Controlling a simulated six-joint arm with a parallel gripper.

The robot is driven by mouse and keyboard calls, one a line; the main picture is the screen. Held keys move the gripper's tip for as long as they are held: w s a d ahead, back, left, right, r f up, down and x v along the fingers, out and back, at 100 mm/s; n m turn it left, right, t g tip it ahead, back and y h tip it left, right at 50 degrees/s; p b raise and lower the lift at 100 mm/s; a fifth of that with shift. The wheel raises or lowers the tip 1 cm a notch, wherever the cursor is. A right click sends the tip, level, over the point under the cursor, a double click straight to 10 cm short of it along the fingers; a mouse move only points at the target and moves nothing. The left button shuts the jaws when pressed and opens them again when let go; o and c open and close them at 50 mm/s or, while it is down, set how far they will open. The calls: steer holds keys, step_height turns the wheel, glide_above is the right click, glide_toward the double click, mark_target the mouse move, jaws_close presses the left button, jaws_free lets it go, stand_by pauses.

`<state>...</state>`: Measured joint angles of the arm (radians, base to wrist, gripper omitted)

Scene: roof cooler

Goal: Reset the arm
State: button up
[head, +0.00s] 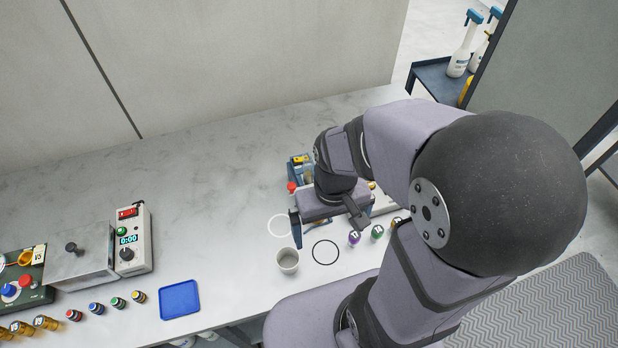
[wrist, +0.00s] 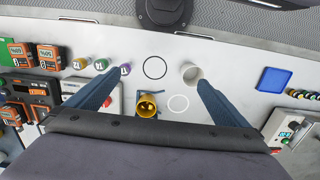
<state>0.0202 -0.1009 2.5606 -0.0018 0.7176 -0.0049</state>
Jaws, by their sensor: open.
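My gripper (head: 328,230) hangs over the right part of the white marble worktop (head: 190,190). In the wrist view my gripper (wrist: 161,78) has its two blue fingers wide apart, with nothing held between them. A pale cup (head: 288,260) stands upright on the worktop just in front of the gripper. In the wrist view the cup (wrist: 191,74) shows close to the right fingertip. A white ring (head: 279,226) and a black ring (head: 325,252) are marked near the cup. My arm hides part of the worktop's right side in the head view.
A gold cup (wrist: 147,104) sits by a blue stand beneath the gripper. Small capped vials (head: 354,237) stand right of the black ring. A blue tray (head: 180,299), a timer box (head: 131,240) and more vials (head: 96,308) stand at left. The worktop's back middle is clear.

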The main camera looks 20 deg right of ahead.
steer(key=w+d+r+m+p, duration=0.2)
steer(key=w+r+m+p, duration=0.2)
steer(key=w+r+m, duration=1)
steer(key=shift+w+r+m, duration=0.3)
steer(key=shift+r+m, duration=0.7)
steer(key=shift+m, duration=0.9)
steer(key=shift+d, duration=0.1)
step_height(320, 180, down, 10)
steer(key=b, duration=0.9)
steer(key=shift+r, duration=0.15)
